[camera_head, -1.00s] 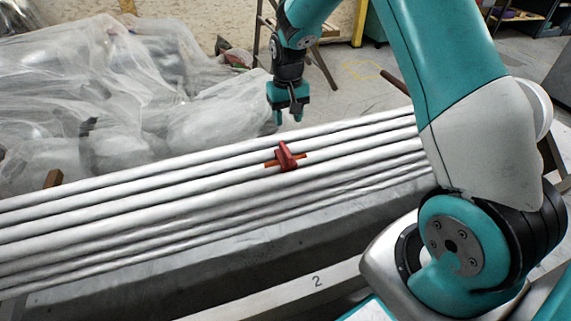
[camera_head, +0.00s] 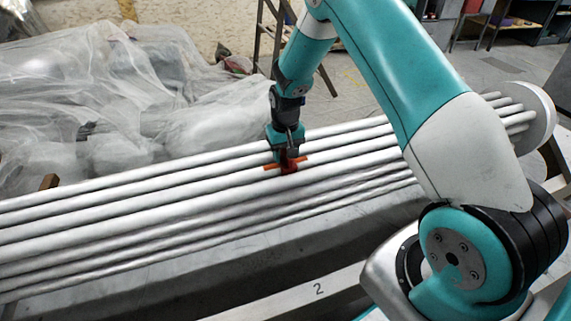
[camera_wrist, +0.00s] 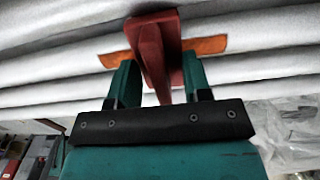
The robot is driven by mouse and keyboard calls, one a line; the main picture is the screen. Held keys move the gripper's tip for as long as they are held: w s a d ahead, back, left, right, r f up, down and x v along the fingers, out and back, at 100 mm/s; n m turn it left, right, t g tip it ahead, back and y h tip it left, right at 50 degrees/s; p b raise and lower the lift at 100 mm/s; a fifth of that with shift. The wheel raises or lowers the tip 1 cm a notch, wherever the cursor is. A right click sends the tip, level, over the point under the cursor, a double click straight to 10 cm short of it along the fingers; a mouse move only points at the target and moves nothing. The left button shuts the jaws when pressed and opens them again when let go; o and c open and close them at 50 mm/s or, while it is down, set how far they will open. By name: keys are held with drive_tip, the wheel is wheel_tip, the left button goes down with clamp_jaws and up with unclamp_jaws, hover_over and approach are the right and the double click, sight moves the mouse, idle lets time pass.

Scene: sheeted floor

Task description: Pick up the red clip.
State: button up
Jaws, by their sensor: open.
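The red clip (camera_head: 289,167) sits on the row of white pipes, with an orange strip (camera_head: 272,167) beneath it that sticks out on both sides. In the wrist view the red clip (camera_wrist: 152,50) stands between my gripper's two teal fingers, and the orange strip (camera_wrist: 206,46) lies behind it. My gripper (camera_head: 287,157) is down at the clip, and it also shows in the wrist view (camera_wrist: 158,78). The fingers are open, with a gap visible on at least the left side of the clip. The fingers partly hide the clip in the head view.
Long white pipes (camera_head: 130,209) run side by side across the view. Crumpled clear plastic sheeting (camera_head: 120,100) lies behind them on the left. A grey beam marked "2" (camera_head: 318,289) runs along the front. Bare floor (camera_head: 370,90) shows at the back right.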

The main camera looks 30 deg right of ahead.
idle(0.3)
clamp_jaws()
